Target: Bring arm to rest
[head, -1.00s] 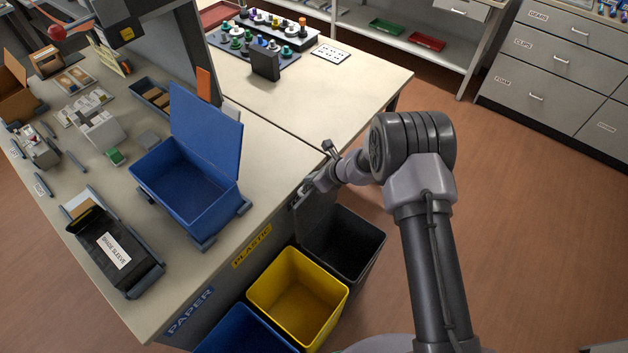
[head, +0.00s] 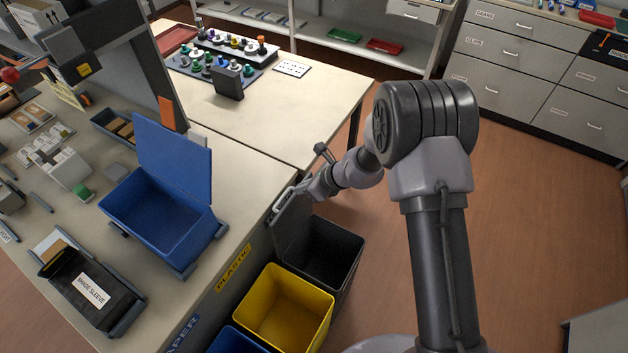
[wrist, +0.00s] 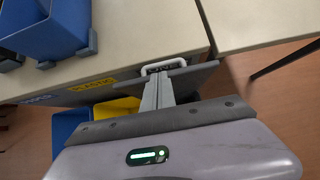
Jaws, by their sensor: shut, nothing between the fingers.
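My arm (head: 436,260) reaches out over the floor towards the workbench's side in the head view. My gripper (head: 301,191) is at the bench edge, above the black bin (head: 336,262). In the wrist view my gripper's fingers (wrist: 158,92) are together with nothing between them. Their tips point at a white handle (wrist: 162,65) on a dark grey panel (wrist: 192,80). The handle looks very close to the tips; I cannot tell whether they touch.
A yellow bin (head: 285,305) and a blue bin (head: 240,341) stand beside the black one. An open blue box (head: 158,215) and a black tray (head: 90,290) sit on the workbench (head: 235,185). Drawers (head: 500,75) stand at the back right.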

